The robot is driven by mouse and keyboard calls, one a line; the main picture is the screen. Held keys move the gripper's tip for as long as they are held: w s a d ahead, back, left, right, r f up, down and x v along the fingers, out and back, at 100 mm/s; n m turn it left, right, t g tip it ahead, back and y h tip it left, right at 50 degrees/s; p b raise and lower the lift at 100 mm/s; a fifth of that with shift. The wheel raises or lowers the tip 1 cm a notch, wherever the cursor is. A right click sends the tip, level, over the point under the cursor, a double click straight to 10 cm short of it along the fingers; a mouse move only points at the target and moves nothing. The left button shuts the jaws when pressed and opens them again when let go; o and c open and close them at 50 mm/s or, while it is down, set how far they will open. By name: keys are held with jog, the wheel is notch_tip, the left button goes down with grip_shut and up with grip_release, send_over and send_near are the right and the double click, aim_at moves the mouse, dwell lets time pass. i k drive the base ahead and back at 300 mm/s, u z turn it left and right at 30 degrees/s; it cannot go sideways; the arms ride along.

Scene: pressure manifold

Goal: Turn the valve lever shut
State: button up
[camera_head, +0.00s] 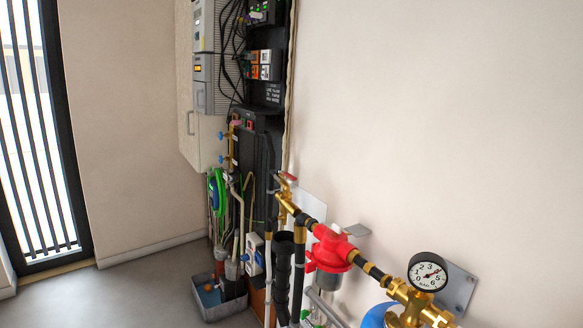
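A brass pipe run with black sections slopes along the wall from the centre to the lower right. At its far upper end is a brass valve (286,198) with a small red part on top (288,177), which looks like a lever handle; its exact angle is hard to tell at this size. A red pressure-regulator-like body (332,250) sits midway on the pipe. A round dial gauge (428,272) with a black rim stands above brass fittings (410,300) at the lower right. My gripper is not in view.
A dark panel with cables and electrical boxes (265,65) stands behind the pipes, beside a pale cabinet (203,135). A grey tub (215,300) is on the floor below. A barred window (35,140) is at the left. Grey floor (130,295) at the lower left is clear.

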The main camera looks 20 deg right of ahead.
aim_at(286, 174)
jog(key=z, duration=0.25)
jog(key=i, duration=2.8)
jog(key=u, duration=0.15)
